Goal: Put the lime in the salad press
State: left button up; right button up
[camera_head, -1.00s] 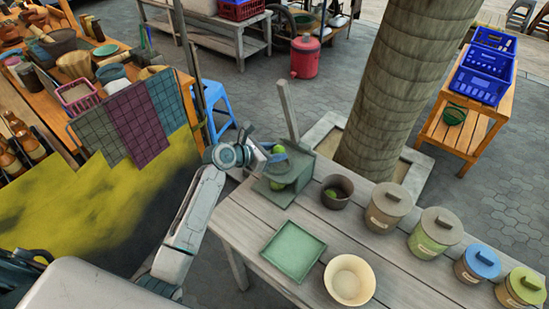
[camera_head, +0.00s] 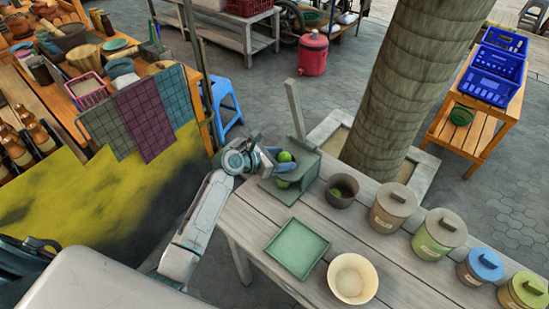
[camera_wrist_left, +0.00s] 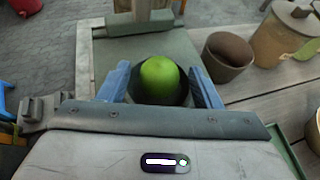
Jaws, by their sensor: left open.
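The salad press (camera_head: 306,171) is a grey-green box with an upright lever, on the near table's far left corner. In the left wrist view the lime (camera_wrist_left: 160,74) sits over a dark round opening in the press (camera_wrist_left: 180,50). My left gripper (camera_head: 270,160) is open at the press. Its blue fingers (camera_wrist_left: 160,88) stand on either side of the lime, with a gap on each side. My right gripper is not in view.
A green square tray (camera_head: 297,248) and a cream bowl (camera_head: 352,279) are nearer. Several lidded canisters (camera_head: 393,207) line the right side. A tree trunk (camera_head: 410,90) rises behind the table.

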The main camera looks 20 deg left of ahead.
pick_arm(q)
jog(key=b+v, duration=0.1)
jog(key=v, duration=1.1)
jog(key=shift+b, duration=0.4)
